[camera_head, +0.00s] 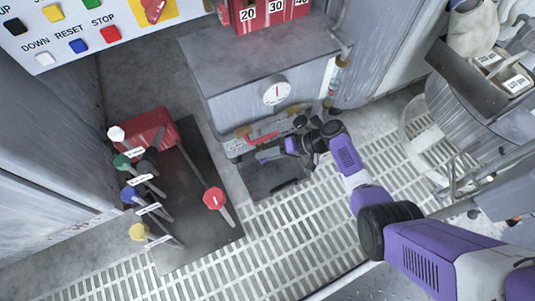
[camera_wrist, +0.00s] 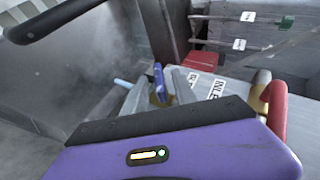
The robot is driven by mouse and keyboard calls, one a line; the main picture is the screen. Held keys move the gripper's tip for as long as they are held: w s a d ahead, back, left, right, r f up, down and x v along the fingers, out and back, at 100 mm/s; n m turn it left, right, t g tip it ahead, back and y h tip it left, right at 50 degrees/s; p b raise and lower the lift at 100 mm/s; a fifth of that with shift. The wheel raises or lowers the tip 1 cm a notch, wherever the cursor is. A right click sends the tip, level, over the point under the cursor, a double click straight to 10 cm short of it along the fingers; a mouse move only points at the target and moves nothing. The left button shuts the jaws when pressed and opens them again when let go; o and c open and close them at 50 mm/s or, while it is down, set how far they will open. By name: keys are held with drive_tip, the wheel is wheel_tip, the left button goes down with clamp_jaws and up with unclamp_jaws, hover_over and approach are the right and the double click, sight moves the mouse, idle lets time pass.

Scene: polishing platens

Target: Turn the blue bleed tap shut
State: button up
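The blue bleed tap (camera_wrist: 158,80) shows in the wrist view as a narrow upright blue lever over a brass-coloured body. My gripper (camera_wrist: 160,88) has its two grey fingers spread, one on each side of the lever. A gap seems to show on both sides, so the fingers look open around it; contact is not clear. In the head view my gripper (camera_head: 292,146) is low in front of the grey cabinet, right of a blue piece (camera_head: 270,155) that may be the tap. The fingertips are too small to judge there.
A red handle (camera_head: 263,137) lies just above the blue piece, and a red and brass part (camera_wrist: 275,105) stands at right in the wrist view. A gauge (camera_head: 277,92) is on the cabinet. Several coloured-knob levers and a red-knobbed lever (camera_head: 214,198) stand at left. The slatted floor (camera_head: 300,225) is open.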

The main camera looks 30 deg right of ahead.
drive_tip(key=p+v, duration=0.3)
drive_tip(key=v, duration=0.4)
drive_tip(key=shift+s+d+r+p, duration=0.15)
drive_tip(key=shift+d+r+p, duration=0.1)
drive_tip(key=shift+p, duration=0.1)
